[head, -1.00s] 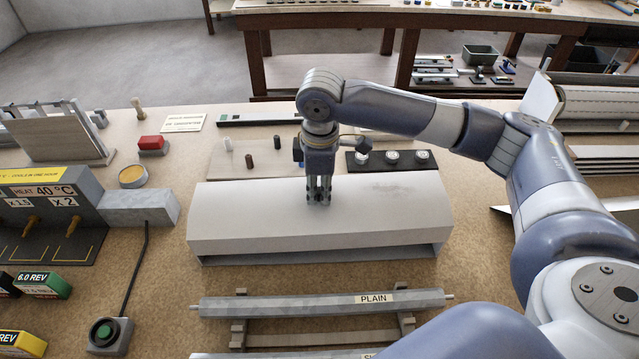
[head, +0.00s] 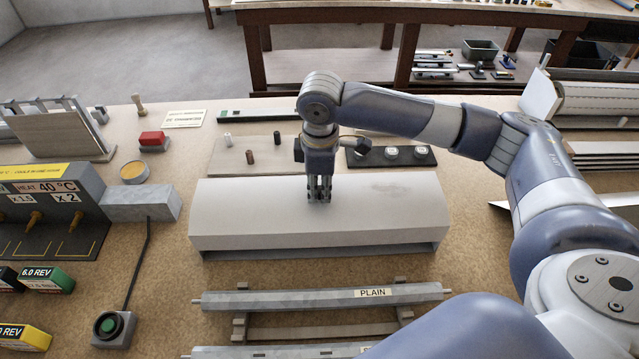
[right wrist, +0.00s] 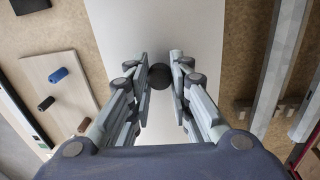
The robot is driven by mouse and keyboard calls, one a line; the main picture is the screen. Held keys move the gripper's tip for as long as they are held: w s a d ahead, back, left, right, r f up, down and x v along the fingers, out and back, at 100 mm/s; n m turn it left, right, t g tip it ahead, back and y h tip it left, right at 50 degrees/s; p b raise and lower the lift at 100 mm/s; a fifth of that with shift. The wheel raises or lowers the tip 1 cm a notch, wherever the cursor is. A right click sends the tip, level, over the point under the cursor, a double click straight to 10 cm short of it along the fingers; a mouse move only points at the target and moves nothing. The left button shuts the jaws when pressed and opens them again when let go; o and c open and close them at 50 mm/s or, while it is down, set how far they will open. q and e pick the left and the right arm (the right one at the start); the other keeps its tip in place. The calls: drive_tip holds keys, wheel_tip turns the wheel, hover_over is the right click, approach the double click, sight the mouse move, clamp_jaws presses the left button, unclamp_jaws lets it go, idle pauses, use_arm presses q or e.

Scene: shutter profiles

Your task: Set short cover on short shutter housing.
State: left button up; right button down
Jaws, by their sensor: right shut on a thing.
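The short cover (head: 250,211) is a long, pale, bevelled lid lying level near the middle of the bench. The short shutter housing (head: 320,252) shows only as a low strip under the cover's front edge, with a dark gap at the right end; the rest is hidden, so I cannot tell if the cover rests fully on it. My right gripper (head: 319,197) points straight down at the cover's middle. In the right wrist view its fingers (right wrist: 161,78) are closed around a dark round knob (right wrist: 160,76) on the cover (right wrist: 205,30). My left gripper is not in view.
A roller tube marked PLAIN (head: 330,297) lies on supports in front. A board with pegs (head: 232,157) and a dark strip with round pieces (head: 412,156) stand behind. Sheet profiles (head: 600,155) lie at right.

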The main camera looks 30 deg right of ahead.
drive_tip(key=shift+s+f, duration=0.1)
drive_tip(key=shift+f, duration=0.1)
drive_tip(key=c, duration=1.4)
unclamp_jaws()
drive_tip(key=shift+o, duration=0.2)
drive_tip(key=shift+w, duration=0.2)
wheel_tip(320, 180, up, 12)
drive_tip(key=s, duration=0.1)
drive_tip(key=shift+a, duration=0.15)
drive_tip(key=shift+f, duration=0.15)
